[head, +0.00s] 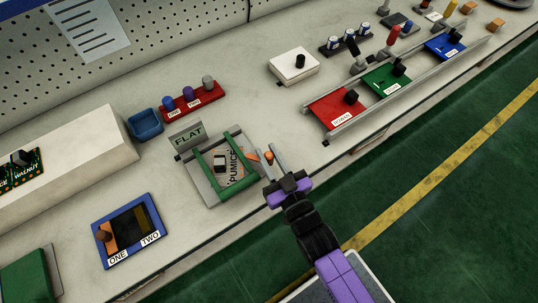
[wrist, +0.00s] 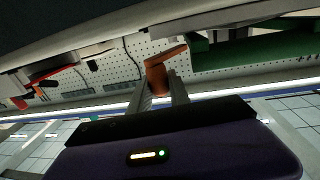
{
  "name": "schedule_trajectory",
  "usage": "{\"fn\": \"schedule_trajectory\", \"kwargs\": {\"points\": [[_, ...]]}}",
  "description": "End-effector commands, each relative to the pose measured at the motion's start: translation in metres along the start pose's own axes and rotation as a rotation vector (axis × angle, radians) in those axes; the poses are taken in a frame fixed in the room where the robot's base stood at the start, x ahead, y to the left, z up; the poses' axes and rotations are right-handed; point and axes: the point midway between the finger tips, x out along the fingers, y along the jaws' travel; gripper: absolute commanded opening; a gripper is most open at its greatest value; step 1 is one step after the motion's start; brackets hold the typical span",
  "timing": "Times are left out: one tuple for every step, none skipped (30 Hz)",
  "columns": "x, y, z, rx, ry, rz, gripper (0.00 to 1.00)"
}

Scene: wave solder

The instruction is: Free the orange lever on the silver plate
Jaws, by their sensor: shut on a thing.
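The silver plate (head: 201,183) lies on the bench in the head view, with a green frame (head: 241,190) over a board marked PUMICE (head: 233,166). A sign reading FLAT (head: 188,135) stands at its back left. The orange lever (head: 268,156) is at the plate's right side. It also shows upright with a bent top in the wrist view (wrist: 157,75). My gripper (head: 264,160) reaches in from the lower right, its two pale fingers shut on the lever. In the wrist view the fingers (wrist: 163,93) stand on either side of the lever's lower part.
A blue tray marked ONE and TWO (head: 103,244) lies to the left. A small blue bin (head: 145,124) and a red rack of knobs (head: 194,101) stand behind the plate. A rail with red (head: 330,107), green and blue plates runs right. The bench front edge passes close to my gripper.

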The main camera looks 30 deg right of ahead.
Motion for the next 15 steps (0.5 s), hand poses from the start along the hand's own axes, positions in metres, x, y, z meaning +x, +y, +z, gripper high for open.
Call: {"fn": "schedule_trajectory", "kwargs": {"points": [[-0.0009, 0.0018, 0.0019, 0.003, 0.001, 0.029, 0.00], [-0.0011, 0.0013, 0.0017, 0.003, 0.001, 0.041, 0.00], [-0.0013, 0.0008, 0.0014, 0.003, 0.002, 0.058, 0.00], [-0.0015, 0.0010, 0.0014, 0.002, 0.002, 0.071, 0.00], [-0.0018, 0.0006, 0.0015, 0.004, 0.001, 0.084, 0.00], [-0.0023, -0.0001, 0.0016, 0.003, 0.001, 0.101, 0.00], [-0.0024, 0.0001, 0.0016, 0.004, 0.001, 0.114, 0.00], [-0.0025, -0.0005, 0.0015, 0.003, 0.001, 0.126, 0.00], [-0.0030, -0.0008, 0.0017, 0.003, 0.000, 0.143, 0.00], [-0.0033, -0.0015, 0.0017, 0.002, 0.000, 0.155, 0.00], [-0.0033, -0.0016, 0.0016, 0.003, 0.000, 0.167, 0.00], [-0.0036, -0.0021, 0.0015, 0.002, 0.000, 0.182, 0.00], [-0.0039, -0.0022, 0.0015, 0.003, 0.000, 0.194, 0.00], [-0.0040, -0.0029, 0.0013, 0.002, 0.000, 0.204, 0.00], [-0.0041, -0.0029, 0.0011, 0.002, 0.001, 0.219, 0.00]]}}
